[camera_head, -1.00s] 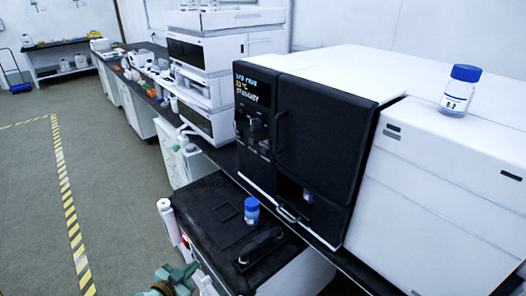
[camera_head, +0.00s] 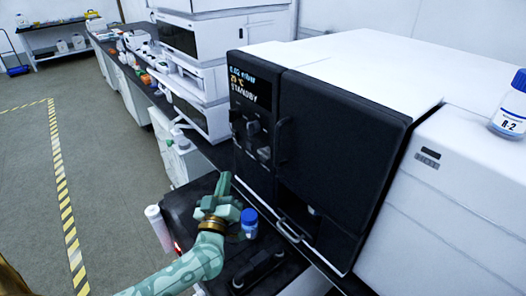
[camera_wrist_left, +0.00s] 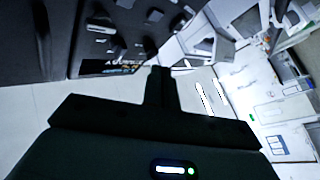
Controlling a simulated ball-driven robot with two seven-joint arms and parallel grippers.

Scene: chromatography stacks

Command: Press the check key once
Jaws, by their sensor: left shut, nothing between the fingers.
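The black instrument (camera_head: 340,140) has a lit display (camera_head: 250,85) at its upper left that reads STANDBY. Small keys and knobs (camera_head: 251,130) sit below the display; I cannot tell which one is the check key. In the left wrist view, the display (camera_wrist_left: 108,67) shows upside down, with small dark controls (camera_wrist_left: 100,30) near it. My left gripper (camera_head: 224,184) is shut and empty, pointing up, in front of the instrument and below the control panel, apart from it. Its shut fingers also show in the left wrist view (camera_wrist_left: 160,85). My right gripper is not in view.
A blue-capped bottle (camera_head: 249,223) stands on the black-topped unit (camera_head: 180,208), just right of my left gripper. Another bottle (camera_head: 508,110) stands on the white instrument at right. A white cylinder (camera_head: 158,228) stands at left. The instrument's door handle (camera_head: 283,140) sits right of the controls.

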